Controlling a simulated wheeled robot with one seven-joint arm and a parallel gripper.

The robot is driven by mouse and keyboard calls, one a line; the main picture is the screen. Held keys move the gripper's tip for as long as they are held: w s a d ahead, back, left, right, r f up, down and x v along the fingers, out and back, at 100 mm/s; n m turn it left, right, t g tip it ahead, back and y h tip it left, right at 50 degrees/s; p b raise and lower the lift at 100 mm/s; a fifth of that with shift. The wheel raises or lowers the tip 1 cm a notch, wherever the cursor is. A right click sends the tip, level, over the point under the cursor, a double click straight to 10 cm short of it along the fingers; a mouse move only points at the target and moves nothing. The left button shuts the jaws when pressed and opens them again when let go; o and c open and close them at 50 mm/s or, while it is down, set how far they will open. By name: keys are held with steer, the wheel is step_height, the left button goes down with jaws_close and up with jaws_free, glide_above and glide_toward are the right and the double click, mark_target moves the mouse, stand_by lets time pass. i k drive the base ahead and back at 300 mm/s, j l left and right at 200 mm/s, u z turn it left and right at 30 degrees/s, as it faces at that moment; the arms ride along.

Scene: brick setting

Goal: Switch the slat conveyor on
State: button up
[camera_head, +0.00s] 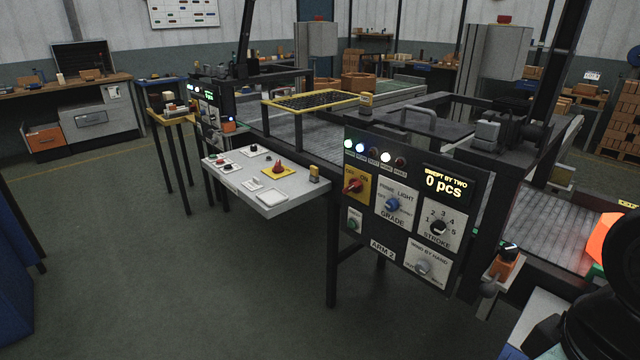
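The slat conveyor (545,222) is a grey, ribbed belt running behind the black control panel (385,235) marked ARM 2. On that panel a red rotary switch (353,187) sits on a yellow plate, its lettering too small to read surely. Below it is a small green button (354,221). A sloping grey desk (235,190) to the left carries a red knob (278,168) on a yellow plate and several small buttons. I cannot tell which control belongs to the slat conveyor, nor whether the belt moves. My gripper's fingers do not show; a black part, probably my arm, fills the lower right corner.
The panel also has a blue grade knob (392,204), a stroke dial (438,227), a winding knob (423,267), lamps, some lit, and a display (444,184) reading 0 pcs. Floor at left front is clear.

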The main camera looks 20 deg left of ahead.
mark_target(277, 168)
steer(key=i+j+u, duration=0.15)
steer(key=i+j, duration=0.25)
steer(key=i+j+u, duration=0.2)
steer(key=i+j, duration=0.15)
steer(key=i, duration=0.15)
steer(key=i+j+u, duration=0.15)
steer(key=i+j, duration=0.15)
steer(key=i, duration=0.15)
steer(key=i+j+u, duration=0.15)
steer(key=i, duration=0.35)
steer(key=i+j+u, duration=0.2)
steer(key=i, duration=0.25)
